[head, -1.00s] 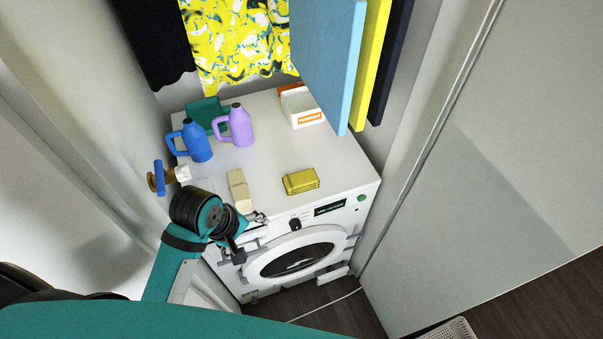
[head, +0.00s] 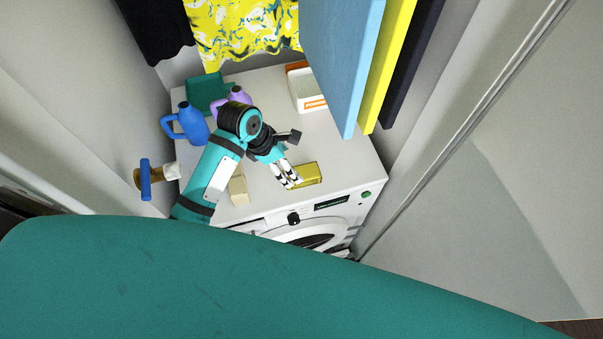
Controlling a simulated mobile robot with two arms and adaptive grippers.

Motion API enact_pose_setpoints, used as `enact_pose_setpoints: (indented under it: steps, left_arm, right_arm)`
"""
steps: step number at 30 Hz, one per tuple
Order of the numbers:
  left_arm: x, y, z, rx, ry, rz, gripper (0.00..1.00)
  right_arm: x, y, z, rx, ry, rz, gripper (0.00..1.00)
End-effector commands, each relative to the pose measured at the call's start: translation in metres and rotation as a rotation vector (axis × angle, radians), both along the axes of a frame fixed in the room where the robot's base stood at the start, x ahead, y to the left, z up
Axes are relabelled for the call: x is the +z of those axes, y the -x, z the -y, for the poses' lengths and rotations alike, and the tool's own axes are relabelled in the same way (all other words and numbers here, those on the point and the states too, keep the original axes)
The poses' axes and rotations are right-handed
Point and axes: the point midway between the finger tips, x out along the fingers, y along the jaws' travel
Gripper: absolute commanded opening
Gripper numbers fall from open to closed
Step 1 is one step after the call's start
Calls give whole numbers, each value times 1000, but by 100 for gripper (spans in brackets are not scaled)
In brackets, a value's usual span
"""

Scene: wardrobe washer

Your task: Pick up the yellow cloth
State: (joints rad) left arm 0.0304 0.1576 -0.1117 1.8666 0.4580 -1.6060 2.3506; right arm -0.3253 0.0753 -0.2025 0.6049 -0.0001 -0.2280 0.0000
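A yellow block-like folded item (head: 311,172), which looks like the yellow cloth, lies on the white washer top (head: 335,150) near its front edge. My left gripper (head: 293,184) reaches in from the left, and its fingers are at the left end of this item, partly covering it. The two fingers look parallel with a small gap between them. I cannot tell whether they touch the item. My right gripper is not in view.
A beige block (head: 238,190), blue jug (head: 187,124), purple jug (head: 238,95), green container (head: 206,92) and white-orange box (head: 308,91) stand on the washer. Blue (head: 343,60), yellow (head: 388,65) and dark (head: 412,65) panel-like items hang at right. A yellow patterned fabric (head: 240,30) hangs behind.

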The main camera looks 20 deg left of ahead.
Motion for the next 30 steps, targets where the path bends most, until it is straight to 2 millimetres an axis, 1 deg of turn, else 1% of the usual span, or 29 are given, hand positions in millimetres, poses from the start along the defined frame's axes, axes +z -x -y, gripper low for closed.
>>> enact_pose_setpoints:
  steps: [1,2,4,5,9,12,13,16,21,24,26,30]
  left_arm:
    - [-9,-2,3,0,0,-4,80]
    - [-14,-3,5,0,-1,-3,80]
    - [-25,-6,9,0,-1,-2,80]
    - [-29,-7,10,0,-1,-2,80]
    - [-39,-10,14,-1,-1,1,80]
    - [-44,-11,15,-1,-2,1,80]
    - [-46,-11,16,-1,-2,1,80]
    - [-57,-13,20,0,-2,-2,80]
    - [-78,-19,27,-1,-1,-1,80]
    - [-86,-21,30,-1,0,0,80]
    - [-88,-21,30,-1,0,2,80]
    - [-89,-21,31,-1,0,2,80]
  right_arm:
    - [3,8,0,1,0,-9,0]
    - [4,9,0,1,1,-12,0]
    - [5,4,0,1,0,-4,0]
    - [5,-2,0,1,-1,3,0]
    - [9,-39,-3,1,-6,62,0]
    - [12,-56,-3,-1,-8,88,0]
    - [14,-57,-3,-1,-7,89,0]
    - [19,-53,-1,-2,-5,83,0]
    - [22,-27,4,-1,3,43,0]
    - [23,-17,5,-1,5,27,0]
    - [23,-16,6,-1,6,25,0]
    - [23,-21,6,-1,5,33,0]
